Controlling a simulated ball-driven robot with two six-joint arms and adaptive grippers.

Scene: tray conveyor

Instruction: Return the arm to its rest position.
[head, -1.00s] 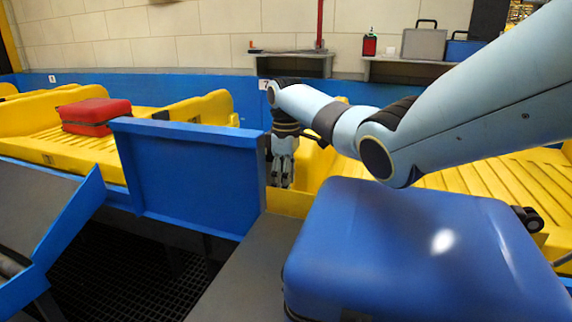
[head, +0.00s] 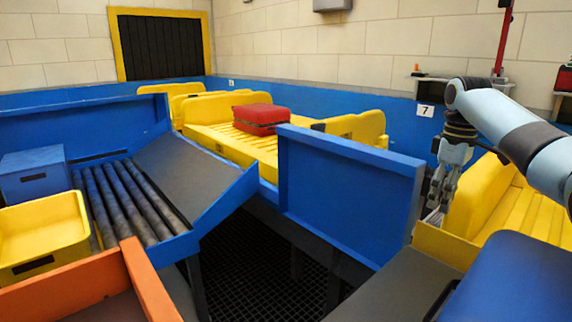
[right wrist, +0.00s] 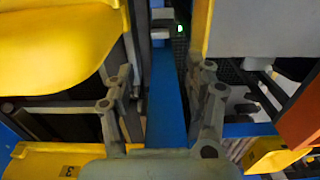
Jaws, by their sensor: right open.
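My right arm (head: 515,135) comes in from the right in the head view. Its gripper (head: 436,215) hangs pointing down beside the right end of the blue panel, by the edge of a yellow tray. In the right wrist view the same gripper (right wrist: 160,100) has its fingers spread apart, with nothing between them. A blue strip of the structure shows beyond the fingers. My left gripper is not in view.
A blue suitcase (head: 510,285) lies at the lower right. A red suitcase (head: 260,118) lies on a yellow tray (head: 215,138). A blue panel (head: 345,195) stands left of my gripper. A roller chute (head: 125,205), a yellow bin (head: 42,240) and an orange edge (head: 90,290) are at left.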

